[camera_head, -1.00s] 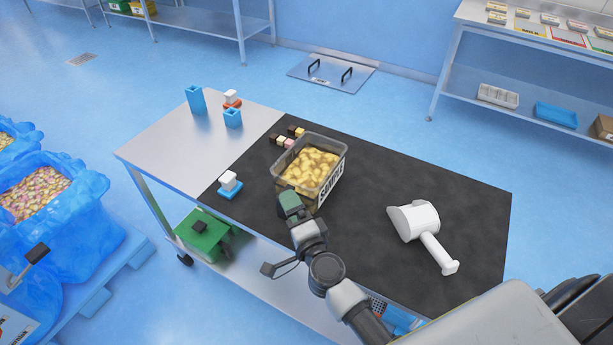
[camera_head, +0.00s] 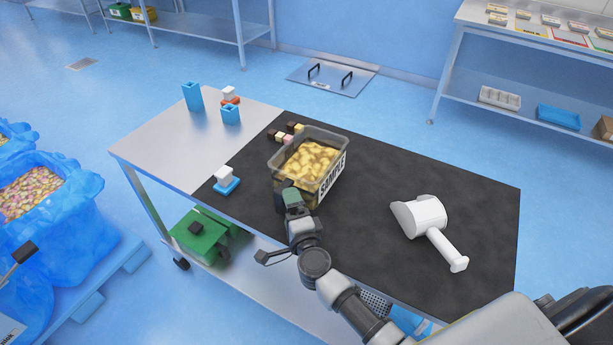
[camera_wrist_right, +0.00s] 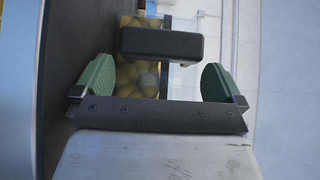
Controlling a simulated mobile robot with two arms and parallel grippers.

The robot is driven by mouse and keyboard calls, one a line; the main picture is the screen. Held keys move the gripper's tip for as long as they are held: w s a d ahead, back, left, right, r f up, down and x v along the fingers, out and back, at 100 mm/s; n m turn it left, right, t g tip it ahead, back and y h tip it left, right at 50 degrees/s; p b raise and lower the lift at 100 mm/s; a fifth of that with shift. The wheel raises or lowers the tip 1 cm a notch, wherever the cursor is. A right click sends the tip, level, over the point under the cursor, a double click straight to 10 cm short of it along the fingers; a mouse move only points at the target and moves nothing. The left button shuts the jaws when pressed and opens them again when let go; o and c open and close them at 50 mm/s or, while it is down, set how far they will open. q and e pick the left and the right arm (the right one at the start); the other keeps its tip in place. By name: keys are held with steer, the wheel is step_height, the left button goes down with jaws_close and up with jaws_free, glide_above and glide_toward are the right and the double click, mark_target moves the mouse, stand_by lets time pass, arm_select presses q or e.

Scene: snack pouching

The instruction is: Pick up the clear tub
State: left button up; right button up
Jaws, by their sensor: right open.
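The clear tub (camera_head: 331,178) stands upright on the black mat, filled with yellow chip-like pieces and bearing a SAMPLE label on its right side. My right gripper (camera_head: 289,194) is at the tub's near-left end, low beside its wall. In the right wrist view the green finger pads of my right gripper (camera_wrist_right: 157,84) are wide apart. The tub's yellow contents (camera_wrist_right: 128,76) show between and beyond them, partly hidden by a dark bar. Whether the pads touch the tub cannot be told. My left gripper is not in view.
A white scoop (camera_head: 428,215) lies on the black mat (camera_head: 380,255) to the right. Small dark, pink and yellow blocks (camera_head: 286,134) sit behind the tub. A white-and-blue piece (camera_head: 226,181) stands to the left. Blue cups (camera_head: 193,97) stand on the bare metal part.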

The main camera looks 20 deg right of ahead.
steer(key=w, duration=0.3)
steer(key=shift+w+d, duration=0.1)
steer(key=shift+w, duration=0.25)
steer(key=shift+r, duration=0.1)
steer(key=c, duration=1)
